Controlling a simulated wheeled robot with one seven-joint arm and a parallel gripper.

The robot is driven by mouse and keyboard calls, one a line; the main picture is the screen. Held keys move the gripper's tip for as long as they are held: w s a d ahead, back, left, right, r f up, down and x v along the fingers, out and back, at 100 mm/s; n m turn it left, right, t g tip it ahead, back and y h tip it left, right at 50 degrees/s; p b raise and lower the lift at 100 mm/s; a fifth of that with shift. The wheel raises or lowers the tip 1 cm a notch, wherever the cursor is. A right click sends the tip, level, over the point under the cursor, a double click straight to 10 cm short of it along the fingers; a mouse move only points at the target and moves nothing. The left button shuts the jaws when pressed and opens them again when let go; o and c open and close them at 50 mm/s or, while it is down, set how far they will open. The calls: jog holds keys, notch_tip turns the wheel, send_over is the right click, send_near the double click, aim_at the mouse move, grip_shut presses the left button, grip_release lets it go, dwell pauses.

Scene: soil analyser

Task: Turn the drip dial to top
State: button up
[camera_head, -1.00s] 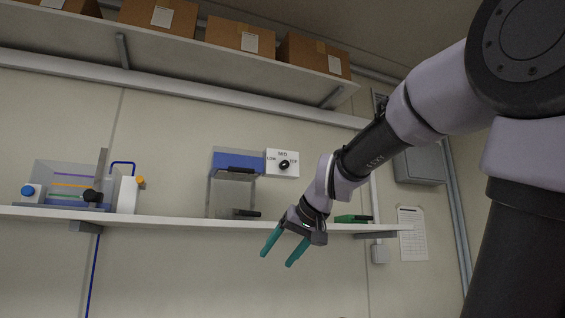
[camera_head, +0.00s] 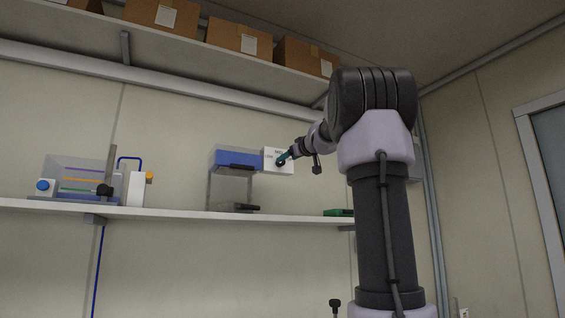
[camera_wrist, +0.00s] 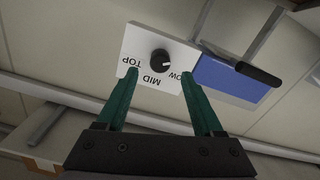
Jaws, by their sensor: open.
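The drip dial (camera_wrist: 160,59) is a round black knob on a white plate (camera_wrist: 138,44) marked TOP, MID and LOW. In the wrist view the plate appears turned over, with TOP at left and LOW at right. A pale mark on the knob points right, roughly towards the LOW side. My gripper (camera_wrist: 160,73) is open, its two teal fingers pointing at the plate on either side of the knob, apart from it. In the head view my gripper (camera_head: 284,157) is in front of the plate (camera_head: 270,167) and partly hides the dial.
A blue-topped unit (camera_head: 237,158) with a black handle adjoins the plate's left side. It stands on a white shelf (camera_head: 160,211) with a clear-walled device (camera_head: 75,175) at left and a green item (camera_head: 338,213) at right. Boxes (camera_head: 240,38) fill the upper shelf.

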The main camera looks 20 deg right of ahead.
jog(key=w, duration=0.5)
jog(key=shift+w+a, duration=0.1)
grip_shut()
